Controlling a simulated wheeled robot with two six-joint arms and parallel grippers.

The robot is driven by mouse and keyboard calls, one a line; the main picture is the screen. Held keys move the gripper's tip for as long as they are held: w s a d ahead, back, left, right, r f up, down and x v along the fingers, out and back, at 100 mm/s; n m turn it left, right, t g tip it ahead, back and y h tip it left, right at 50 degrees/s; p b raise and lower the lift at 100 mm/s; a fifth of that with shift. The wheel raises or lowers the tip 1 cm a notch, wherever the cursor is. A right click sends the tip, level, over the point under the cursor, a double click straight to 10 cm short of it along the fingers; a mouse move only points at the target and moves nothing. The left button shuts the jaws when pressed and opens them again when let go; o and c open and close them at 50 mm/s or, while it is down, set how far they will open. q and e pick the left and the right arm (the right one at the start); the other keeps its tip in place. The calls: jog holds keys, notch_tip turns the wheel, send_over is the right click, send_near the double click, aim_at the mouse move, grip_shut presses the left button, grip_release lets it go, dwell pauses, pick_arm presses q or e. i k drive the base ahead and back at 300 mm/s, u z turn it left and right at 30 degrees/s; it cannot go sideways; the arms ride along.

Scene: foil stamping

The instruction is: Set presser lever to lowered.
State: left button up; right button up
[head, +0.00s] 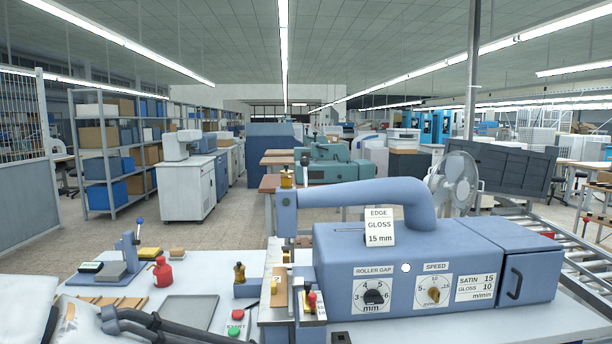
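The blue-grey stamping machine (420,255) stands on the white table, its curved arm (365,195) reaching left to an upright head (287,210) with a brass-coloured top. Below the head are a tan strip (279,289) and a small red knob (312,298). No part is labelled as the presser lever, and I cannot tell which one it is or how it is set. Dark links of my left arm show at the bottom left. Neither gripper is visible.
The roller gap dial (374,296) and speed dial (432,296) face me. Red and green buttons (235,331), a grey tray (188,312), a red bottle (162,270) and a small blue stand with a lever (133,250) occupy the left side. A roller conveyor (560,250) runs at right.

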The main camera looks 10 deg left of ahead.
aim_at(305, 162)
jog(key=u, duration=1.5)
jog(key=i, duration=0.6)
jog(key=z, duration=1.3)
jog(key=i, duration=0.35)
jog(key=u, duration=0.05)
